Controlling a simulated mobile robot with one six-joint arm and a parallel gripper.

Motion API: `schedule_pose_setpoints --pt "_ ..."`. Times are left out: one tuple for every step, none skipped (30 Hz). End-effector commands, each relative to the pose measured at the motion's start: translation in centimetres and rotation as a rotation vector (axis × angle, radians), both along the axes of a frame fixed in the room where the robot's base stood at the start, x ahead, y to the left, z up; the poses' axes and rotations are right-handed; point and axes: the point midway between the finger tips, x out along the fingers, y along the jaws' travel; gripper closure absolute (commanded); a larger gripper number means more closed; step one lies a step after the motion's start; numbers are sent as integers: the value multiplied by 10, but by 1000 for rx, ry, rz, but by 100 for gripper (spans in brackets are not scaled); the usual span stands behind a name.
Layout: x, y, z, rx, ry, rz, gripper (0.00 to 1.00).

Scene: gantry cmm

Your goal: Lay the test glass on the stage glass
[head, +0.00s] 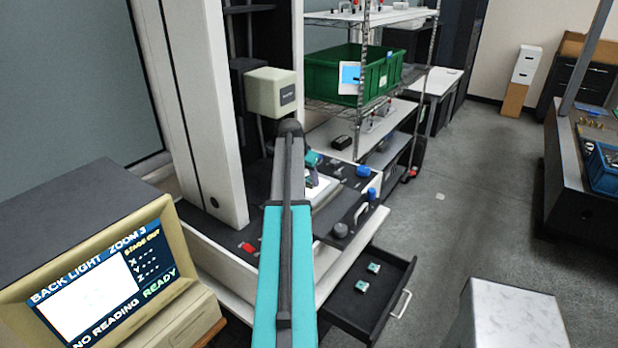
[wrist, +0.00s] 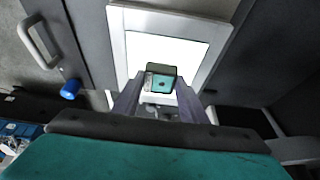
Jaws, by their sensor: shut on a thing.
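My gripper (wrist: 160,97) is shut on a small teal block with a dark round spot, which I take for the test glass (wrist: 160,84). In the wrist view the block shows between the fingertips, over the bright white stage glass (wrist: 185,50) in its pale frame. I cannot tell whether the block touches the glass. In the head view my gripper (head: 312,180) is at the stage, partly behind my arm. The stage glass (head: 325,188) shows there as a white patch beside it. The held block cannot be made out in the head view.
An open drawer (head: 340,302) below the stage holds two small teal pieces (head: 373,268). A tall white column (head: 205,110) and a beige measuring head (head: 270,92) stand behind. Blue knobs (head: 363,171) and a handle flank the stage. A monitor (head: 105,280) reads "STAGE OUT" and "NO READING".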

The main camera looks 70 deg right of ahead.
Motion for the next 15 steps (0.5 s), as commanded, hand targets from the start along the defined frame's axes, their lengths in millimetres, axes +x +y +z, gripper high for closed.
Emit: schedule_pose_setpoints --pt "0 0 -2 0 0 0 85" --pt "0 0 -2 0 0 0 85" --pt "0 0 -3 0 0 0 85" --pt "0 0 -3 0 0 0 58" --pt "0 0 -2 0 0 0 53" --pt "0 0 -2 0 0 0 46" --pt "0 0 -2 0 0 0 43" --pt "0 0 -2 0 0 0 43" --pt "0 0 -2 0 0 1 43" --pt "0 0 -2 0 0 1 43" --pt "0 0 -2 0 0 1 43" --pt "0 0 -2 0 0 1 43" --pt "1 0 -2 0 0 1 43" --pt "1 0 -2 0 0 1 43" --pt "1 0 -2 0 0 1 43"
